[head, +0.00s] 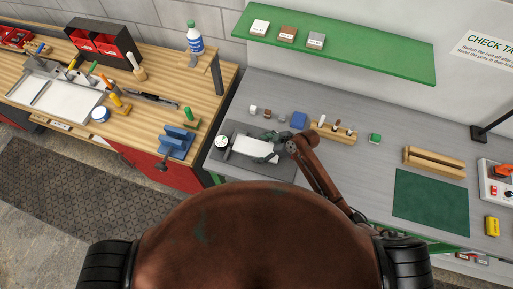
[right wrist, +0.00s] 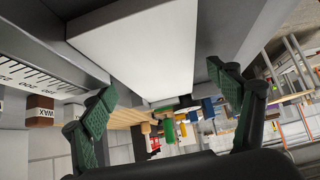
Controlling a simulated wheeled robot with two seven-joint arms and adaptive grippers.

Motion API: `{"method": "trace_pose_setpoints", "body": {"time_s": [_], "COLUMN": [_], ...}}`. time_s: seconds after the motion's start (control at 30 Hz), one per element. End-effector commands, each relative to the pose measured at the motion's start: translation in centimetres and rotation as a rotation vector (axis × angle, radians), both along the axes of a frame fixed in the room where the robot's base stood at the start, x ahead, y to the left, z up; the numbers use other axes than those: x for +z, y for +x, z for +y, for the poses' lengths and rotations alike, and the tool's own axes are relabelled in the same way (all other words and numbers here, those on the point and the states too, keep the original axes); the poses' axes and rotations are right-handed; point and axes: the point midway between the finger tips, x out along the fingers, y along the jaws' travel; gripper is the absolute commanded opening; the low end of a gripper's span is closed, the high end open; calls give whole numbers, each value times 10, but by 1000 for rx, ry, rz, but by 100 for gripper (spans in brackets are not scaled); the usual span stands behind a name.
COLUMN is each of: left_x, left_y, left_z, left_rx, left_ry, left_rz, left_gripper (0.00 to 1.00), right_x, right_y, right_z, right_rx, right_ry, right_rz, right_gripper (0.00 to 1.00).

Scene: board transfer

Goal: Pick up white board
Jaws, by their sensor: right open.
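The white board (head: 250,148) lies on a dark grey tray (head: 285,172) on the grey workbench, near its left end. My right gripper (head: 272,143) is over the right end of the board, and its hand hides part of that end. In the right wrist view the board (right wrist: 140,48) shows as a large white plate beyond the open fingers of the right gripper (right wrist: 165,100). There is space between the fingers, and nothing is held. I cannot tell whether a finger touches the board. My left gripper is not in view.
A round white-topped item (head: 221,142) stands at the tray's left. A green mat (head: 430,203) lies right, with a wooden holder (head: 434,162) behind. A green shelf (head: 340,45) hangs above.

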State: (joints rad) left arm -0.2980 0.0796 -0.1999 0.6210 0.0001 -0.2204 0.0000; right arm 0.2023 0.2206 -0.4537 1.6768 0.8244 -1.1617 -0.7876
Motion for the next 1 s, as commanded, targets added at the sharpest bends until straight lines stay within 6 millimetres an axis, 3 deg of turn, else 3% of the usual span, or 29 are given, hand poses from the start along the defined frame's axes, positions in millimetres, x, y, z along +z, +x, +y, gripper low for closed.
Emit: {"method": "trace_pose_setpoints", "body": {"time_s": [0.17,0.6,1.0], "left_x": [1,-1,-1], "left_y": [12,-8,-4], "left_z": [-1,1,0], "left_rx": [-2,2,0], "left_ry": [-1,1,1], "left_rz": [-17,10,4], "left_gripper": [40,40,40], "right_x": [0,0,1], "right_y": [0,0,1], "right_z": [0,0,0], "right_rx": [-1,0,-1], "right_ry": [0,0,1], "right_rz": [-1,0,-1], "right_gripper": [82,52,27]}}
